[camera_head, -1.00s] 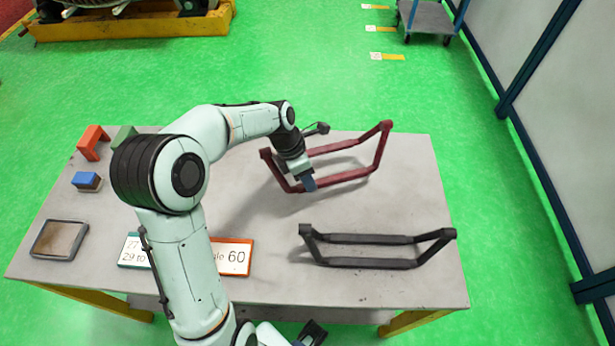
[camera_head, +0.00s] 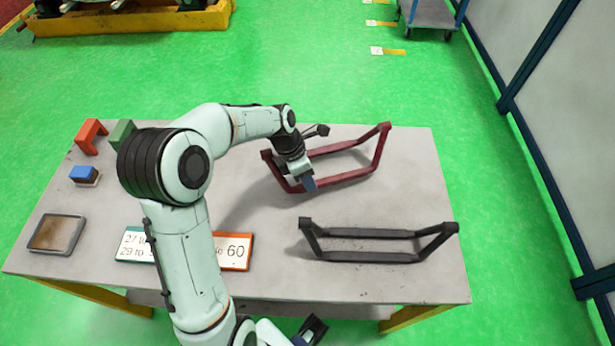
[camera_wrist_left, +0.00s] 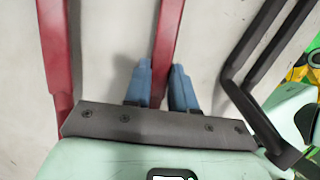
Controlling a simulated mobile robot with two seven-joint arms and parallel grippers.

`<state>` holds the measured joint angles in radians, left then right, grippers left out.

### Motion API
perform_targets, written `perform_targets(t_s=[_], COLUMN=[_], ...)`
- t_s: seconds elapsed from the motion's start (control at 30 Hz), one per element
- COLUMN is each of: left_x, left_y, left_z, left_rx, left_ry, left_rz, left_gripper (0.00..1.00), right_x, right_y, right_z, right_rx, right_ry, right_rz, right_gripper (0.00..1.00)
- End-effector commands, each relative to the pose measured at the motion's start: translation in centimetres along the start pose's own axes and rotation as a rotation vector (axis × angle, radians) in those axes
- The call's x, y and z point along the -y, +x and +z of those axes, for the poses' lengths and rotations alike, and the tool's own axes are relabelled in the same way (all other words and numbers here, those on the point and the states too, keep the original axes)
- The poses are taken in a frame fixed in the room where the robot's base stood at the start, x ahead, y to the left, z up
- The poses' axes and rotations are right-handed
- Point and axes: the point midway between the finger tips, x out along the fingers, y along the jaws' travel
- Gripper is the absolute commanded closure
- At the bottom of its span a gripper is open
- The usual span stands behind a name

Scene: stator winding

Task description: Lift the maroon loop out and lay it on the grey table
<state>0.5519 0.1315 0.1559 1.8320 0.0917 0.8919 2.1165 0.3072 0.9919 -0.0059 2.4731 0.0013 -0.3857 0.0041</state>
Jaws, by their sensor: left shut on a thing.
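The maroon loop (camera_head: 345,179) is at the back right of the grey table (camera_head: 400,285), standing up at its ends. My left gripper (camera_head: 309,183) is shut on its near bar, close to the left end. In the left wrist view, the blue fingertips (camera_wrist_left: 162,85) close around the maroon bar (camera_wrist_left: 167,45), with the loop's other bar to the left. I cannot tell whether the loop touches the table. My right gripper (camera_head: 312,330) shows only in part at the bottom edge, and its fingers are not clear.
A black loop (camera_head: 370,257) lies at the front right of the table. At the left are a red block (camera_head: 90,135), a green block (camera_head: 121,133), a blue block (camera_head: 84,174), a shallow tray (camera_head: 35,232) and number cards (camera_head: 237,250). Bare table lies between the two loops.

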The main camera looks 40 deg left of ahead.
Motion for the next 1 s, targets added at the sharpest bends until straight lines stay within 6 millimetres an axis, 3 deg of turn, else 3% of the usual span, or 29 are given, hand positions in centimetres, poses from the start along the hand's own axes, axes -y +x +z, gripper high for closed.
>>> perform_targets(t_s=[1.0], left_x=[-0.4], left_y=[1.8], left_z=[-0.4], left_rx=[0.002], left_ry=[0.001], left_rz=[0.002], left_gripper=[1.00], right_x=[-0.3], right_y=[0.8], right_z=[0.1], right_rx=[0.003], right_ry=[0.001], right_rz=[0.001], right_gripper=[0.53])
